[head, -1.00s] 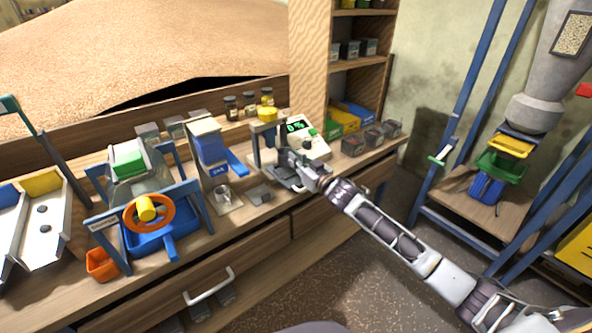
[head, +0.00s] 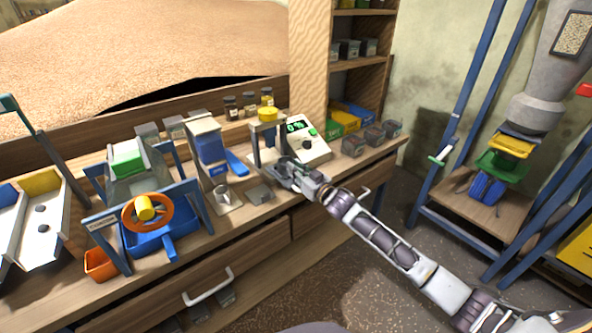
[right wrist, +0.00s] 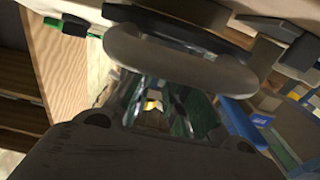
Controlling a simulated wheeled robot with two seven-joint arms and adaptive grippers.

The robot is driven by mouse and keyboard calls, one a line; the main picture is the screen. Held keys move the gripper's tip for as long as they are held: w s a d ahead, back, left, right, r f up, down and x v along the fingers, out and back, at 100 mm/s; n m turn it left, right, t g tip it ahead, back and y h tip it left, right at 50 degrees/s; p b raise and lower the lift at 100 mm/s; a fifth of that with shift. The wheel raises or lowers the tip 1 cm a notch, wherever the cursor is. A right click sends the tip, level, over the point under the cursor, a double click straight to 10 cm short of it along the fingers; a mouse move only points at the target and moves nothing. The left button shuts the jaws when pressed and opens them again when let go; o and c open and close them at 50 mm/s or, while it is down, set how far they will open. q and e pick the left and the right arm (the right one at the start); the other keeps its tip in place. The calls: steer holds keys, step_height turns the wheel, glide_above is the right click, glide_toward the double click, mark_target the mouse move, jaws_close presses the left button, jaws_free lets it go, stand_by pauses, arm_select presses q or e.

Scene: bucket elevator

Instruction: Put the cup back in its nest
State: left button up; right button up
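A small metal cup (head: 222,194) stands on a pale square plate (head: 229,208) on the bench, left of my right gripper. I cannot tell whether this is the task's cup, and I cannot make out a nest for sure. My right gripper (head: 277,172) is low at the front of the meter with the green display (head: 303,138), beside a yellow-topped stand (head: 267,121). In the right wrist view, a rounded grey bar (right wrist: 182,58) crosses in front of the dark palm, with glassy shapes below it. Whether the fingers hold anything is unclear. My left gripper is out of view.
A grey block (head: 258,194) lies on the bench just left of my right gripper. Dark boxes (head: 354,145) are at the right. A blue frame with an orange wheel (head: 147,212) stands at the left.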

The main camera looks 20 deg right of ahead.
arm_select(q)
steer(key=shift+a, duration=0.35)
arm_select(e)
steer(key=shift+o, duration=0.5)
steer(key=shift+r, duration=0.1)
